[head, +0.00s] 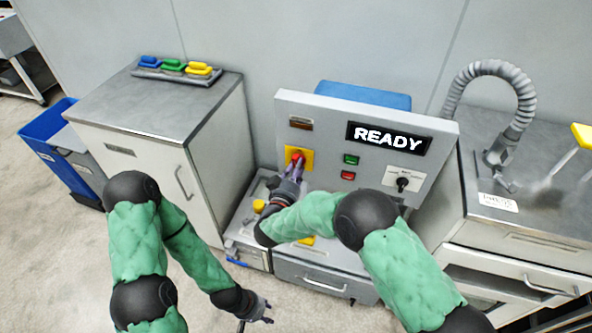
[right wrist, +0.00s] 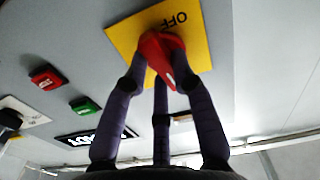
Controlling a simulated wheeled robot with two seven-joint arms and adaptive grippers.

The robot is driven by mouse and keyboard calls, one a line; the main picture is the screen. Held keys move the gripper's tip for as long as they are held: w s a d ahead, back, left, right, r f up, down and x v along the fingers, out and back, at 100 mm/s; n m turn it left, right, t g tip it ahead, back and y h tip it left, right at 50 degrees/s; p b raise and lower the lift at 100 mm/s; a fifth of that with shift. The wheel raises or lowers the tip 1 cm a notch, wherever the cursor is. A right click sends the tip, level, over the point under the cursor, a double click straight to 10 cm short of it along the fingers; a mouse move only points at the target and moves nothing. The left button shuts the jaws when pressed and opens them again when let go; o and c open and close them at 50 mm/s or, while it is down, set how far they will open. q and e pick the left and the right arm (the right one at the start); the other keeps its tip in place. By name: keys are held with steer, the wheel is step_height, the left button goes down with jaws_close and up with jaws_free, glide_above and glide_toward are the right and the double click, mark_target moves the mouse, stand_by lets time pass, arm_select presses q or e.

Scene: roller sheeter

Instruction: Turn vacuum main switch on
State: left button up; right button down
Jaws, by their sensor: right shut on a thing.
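The main switch is a red rotary handle (right wrist: 160,60) on a yellow plate (right wrist: 196,42) marked OFF in the right wrist view. In the head view the red handle (head: 298,156) sits on the yellow plate (head: 306,155) at the left of the grey control panel (head: 330,120). My right gripper (head: 295,168) reaches up to it, and in the right wrist view its fingers (right wrist: 160,68) are shut around the red handle. The display (head: 388,138) reads READY. My left gripper (head: 262,312) hangs low over the floor, away from the panel; its fingers look spread and empty.
The panel also has a green button (head: 351,159), a red button (head: 348,176) and a black selector knob (head: 403,182). A cabinet (head: 150,115) with coloured blocks stands left. A counter with a grey hose (head: 515,85) stands right. Open floor lies at the lower left.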

steer(key=shift+f+m, duration=0.15)
steer(key=shift+m, duration=0.75)
steer(key=c, duration=1)
jaws_free()
steer(key=v, duration=1.2)
